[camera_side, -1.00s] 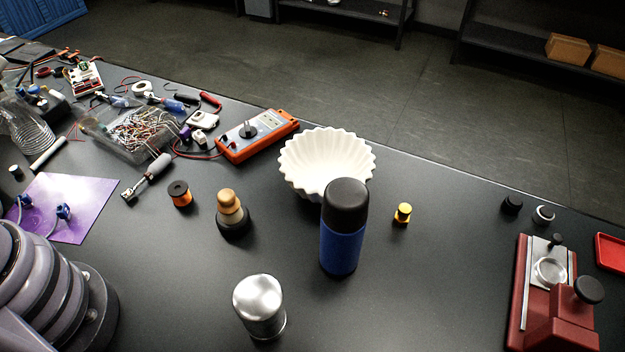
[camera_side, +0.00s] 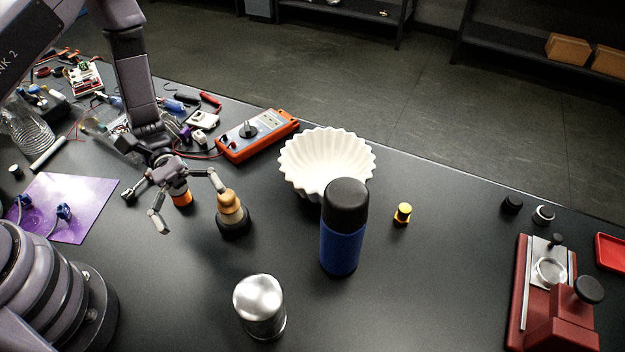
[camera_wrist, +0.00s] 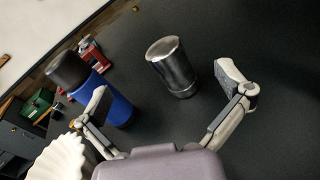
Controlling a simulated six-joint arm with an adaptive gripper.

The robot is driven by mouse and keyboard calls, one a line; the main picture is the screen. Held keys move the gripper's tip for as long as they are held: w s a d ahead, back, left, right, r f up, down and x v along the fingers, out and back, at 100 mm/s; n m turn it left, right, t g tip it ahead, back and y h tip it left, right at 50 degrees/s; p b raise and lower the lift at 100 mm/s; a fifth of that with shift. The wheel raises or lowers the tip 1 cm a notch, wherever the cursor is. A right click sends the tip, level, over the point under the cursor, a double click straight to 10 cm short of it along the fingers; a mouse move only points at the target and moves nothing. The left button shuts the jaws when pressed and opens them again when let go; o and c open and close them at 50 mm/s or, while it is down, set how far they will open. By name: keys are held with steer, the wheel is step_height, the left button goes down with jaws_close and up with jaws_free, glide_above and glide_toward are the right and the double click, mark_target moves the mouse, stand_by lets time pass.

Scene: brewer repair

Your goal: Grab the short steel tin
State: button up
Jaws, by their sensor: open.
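The short steel tin (camera_side: 260,308) stands upright on the dark table at the front middle of the side view. It also shows in the wrist view (camera_wrist: 173,68), beyond the fingertips and between their directions. My gripper (camera_side: 188,202) is open and empty, at the left in the side view, above the table near the orange-and-black spool (camera_side: 181,199) and the wooden-handled tamper (camera_side: 231,209). The tin is apart from my gripper, to its right and nearer the side camera. In the wrist view my gripper (camera_wrist: 170,86) has its fingers spread wide. Nothing hides the tin.
A blue bottle with a black cap (camera_side: 341,240) stands right of the tin and farther back. A white fluted bowl (camera_side: 312,160) is behind it. The table around the tin is clear.

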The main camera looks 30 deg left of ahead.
mark_target(277, 317)
steer(key=f+n, duration=0.1)
steer(key=f, duration=0.1)
steer(key=s+d+f+n+t+h, duration=0.1)
steer(key=f, duration=0.1)
steer(key=f+n+t+h, duration=0.1)
steer(key=f+n, duration=0.1)
steer(key=shift+s+d+f, duration=0.2)
steer(key=shift+d+f, duration=0.15)
steer(key=shift+f, duration=0.05)
steer(key=x, duration=1.3)
steer(key=shift+s+d, duration=0.15)
steer(key=shift+d, duration=0.1)
steer(key=shift+c, duration=0.3)
steer(key=c, duration=1)
steer(key=shift+c, duration=0.6)
